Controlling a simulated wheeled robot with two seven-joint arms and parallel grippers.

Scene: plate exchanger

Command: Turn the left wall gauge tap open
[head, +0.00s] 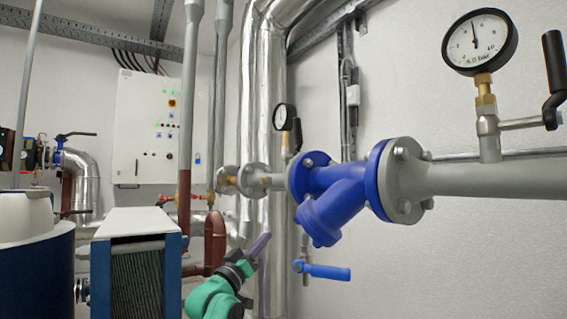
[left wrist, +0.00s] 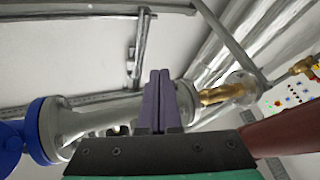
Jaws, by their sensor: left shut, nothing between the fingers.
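The left wall gauge (head: 284,117) is small and round with a white face, on a brass stem above the grey pipe. Its tap has a black handle (head: 297,136) that stands roughly upright, just right of the stem. My left gripper (head: 266,237) has purple fingers, pressed together and empty. In the head view it is below and left of the gauge tap, apart from it. The shut fingers also show in the left wrist view (left wrist: 160,75), in front of a grey pipe. I cannot make out the tap there. My right gripper is not in view.
A blue Y-shaped valve body (head: 335,195) sits right of the gauge, with a blue lever (head: 325,271) below. A larger gauge (head: 480,42) with a black tap handle (head: 553,80) is at the right. A shiny insulated pipe (head: 262,90) stands behind my gripper.

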